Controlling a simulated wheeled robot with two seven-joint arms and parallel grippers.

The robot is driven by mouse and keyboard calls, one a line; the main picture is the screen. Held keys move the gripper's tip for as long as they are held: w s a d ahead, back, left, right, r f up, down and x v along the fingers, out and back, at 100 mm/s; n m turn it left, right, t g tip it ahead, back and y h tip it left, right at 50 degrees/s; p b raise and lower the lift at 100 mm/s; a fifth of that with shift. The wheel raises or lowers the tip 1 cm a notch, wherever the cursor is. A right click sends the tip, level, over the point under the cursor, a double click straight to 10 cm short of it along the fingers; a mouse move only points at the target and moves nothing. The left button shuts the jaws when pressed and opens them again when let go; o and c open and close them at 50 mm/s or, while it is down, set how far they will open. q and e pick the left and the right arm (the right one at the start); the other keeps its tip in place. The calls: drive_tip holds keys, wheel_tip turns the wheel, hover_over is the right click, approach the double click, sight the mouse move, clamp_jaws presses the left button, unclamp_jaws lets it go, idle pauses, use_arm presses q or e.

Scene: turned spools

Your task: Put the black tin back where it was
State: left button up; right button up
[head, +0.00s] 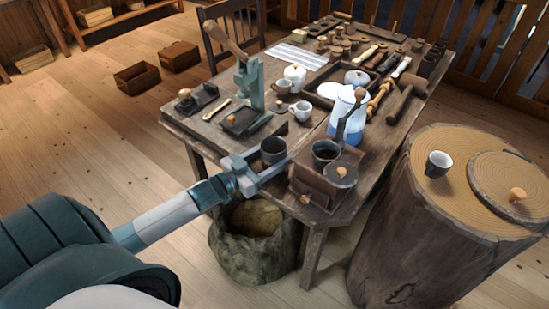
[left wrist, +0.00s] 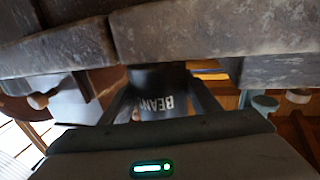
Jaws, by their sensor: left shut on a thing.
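My left gripper (head: 268,166) reaches in from the left at the table edge and is shut on the tin. In the left wrist view the tin (left wrist: 160,92) stands between the fingers, with part of a white label reading "BEAN" showing. Its lower part is hidden in the head view, so I cannot tell whether it touches the table. My right gripper is not in view.
A sack (head: 255,240) sits below; a stump (head: 400,215) stands at right.

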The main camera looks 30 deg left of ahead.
use_arm(q)
drive_tip(key=shift+f, duration=0.65)
drive_tip(key=shift+f, duration=0.15)
drive_tip(key=o, duration=0.8)
drive_tip(key=shift+o, duration=0.2)
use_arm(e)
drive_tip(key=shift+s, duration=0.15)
use_arm(q)
drive_tip(key=shift+s, duration=0.15)
drive_tip(key=b+v, duration=0.1)
drive_tip(key=v, duration=1)
drive_tip(key=shift+s+a, duration=0.2)
drive_tip(key=shift+s, duration=0.15)
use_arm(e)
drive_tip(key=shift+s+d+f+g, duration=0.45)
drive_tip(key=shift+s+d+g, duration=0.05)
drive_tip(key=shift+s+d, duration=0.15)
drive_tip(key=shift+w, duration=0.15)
